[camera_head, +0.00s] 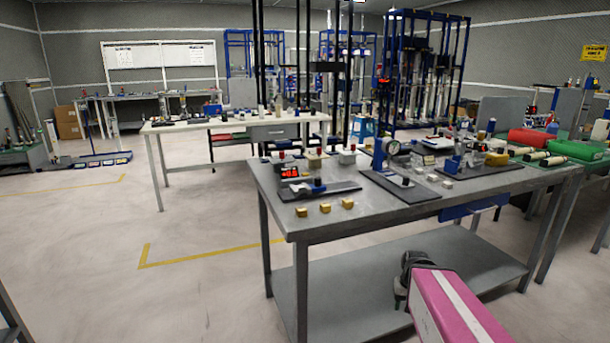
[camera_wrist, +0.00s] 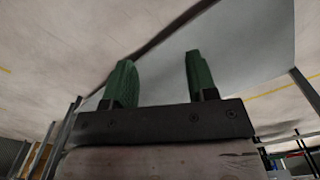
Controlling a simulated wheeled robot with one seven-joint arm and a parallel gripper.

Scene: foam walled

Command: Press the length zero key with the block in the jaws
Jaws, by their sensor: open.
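My gripper (camera_wrist: 160,72) is open in the wrist view, its two green fingers standing apart with nothing between them. In the head view my pink arm reaches in at the bottom, and its dark end is in front of the near grey table, below its top. Three small yellow blocks (camera_head: 325,208) lie in a row near the table's front left edge, apart from my gripper. Behind them is a dark plate with a long measuring device (camera_head: 318,189). A small box with a red lit display (camera_head: 290,171) stands behind it. The length zero key is too small to make out.
The near grey table (camera_head: 390,218) has a lower shelf (camera_head: 400,275). A dial gauge (camera_head: 391,146) and other instruments crowd its top. A green case (camera_head: 580,149) and a red case (camera_head: 532,137) are at right. Open floor (camera_head: 200,250) lies to the left.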

